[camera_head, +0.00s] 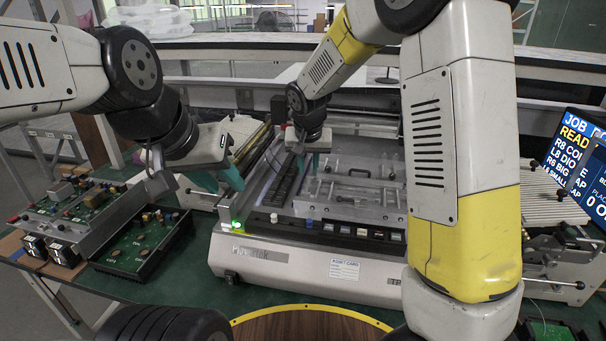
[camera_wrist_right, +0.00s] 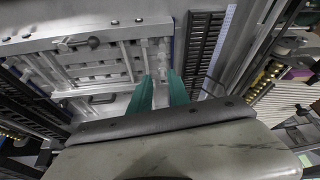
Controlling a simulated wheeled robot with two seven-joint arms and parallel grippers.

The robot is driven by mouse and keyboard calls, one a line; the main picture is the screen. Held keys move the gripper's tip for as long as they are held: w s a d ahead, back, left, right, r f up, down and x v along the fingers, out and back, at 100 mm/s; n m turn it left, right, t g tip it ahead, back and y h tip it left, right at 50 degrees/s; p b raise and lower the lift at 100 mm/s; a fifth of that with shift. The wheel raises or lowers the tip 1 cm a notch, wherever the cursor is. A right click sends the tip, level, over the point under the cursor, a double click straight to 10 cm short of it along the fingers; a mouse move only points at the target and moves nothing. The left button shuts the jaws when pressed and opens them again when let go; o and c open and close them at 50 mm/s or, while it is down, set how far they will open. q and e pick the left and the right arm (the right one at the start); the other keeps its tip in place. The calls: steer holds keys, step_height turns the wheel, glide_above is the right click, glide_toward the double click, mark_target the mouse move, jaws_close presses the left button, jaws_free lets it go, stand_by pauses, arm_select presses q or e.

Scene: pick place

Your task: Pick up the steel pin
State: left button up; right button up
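I cannot make out the steel pin for certain in either view. My right gripper (camera_head: 314,164) is over the left part of the machine's metal fixture bed (camera_head: 350,203), fingers pointing down. In the right wrist view its two teal fingers (camera_wrist_right: 160,88) stand apart over the fixture, near a pale metal strip and the dark slotted rail (camera_wrist_right: 203,50). Nothing is clearly held between them. My left gripper (camera_head: 219,181) hangs at the machine's left front corner, its teal fingers apart and empty.
A row of buttons (camera_head: 345,230) runs along the machine's front. Circuit boards (camera_head: 140,243) in black trays lie at the left on the green table. A screen (camera_head: 580,165) and a clamp device (camera_head: 560,255) stand at the right. Metal rods and clamps rise from the fixture.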

mark_target(306, 185)
steer(key=x, duration=0.8)
steer(key=shift+w+a+f, duration=0.15)
steer(key=shift+a+f, duration=0.1)
steer(key=shift+a, duration=0.05)
jaws_close()
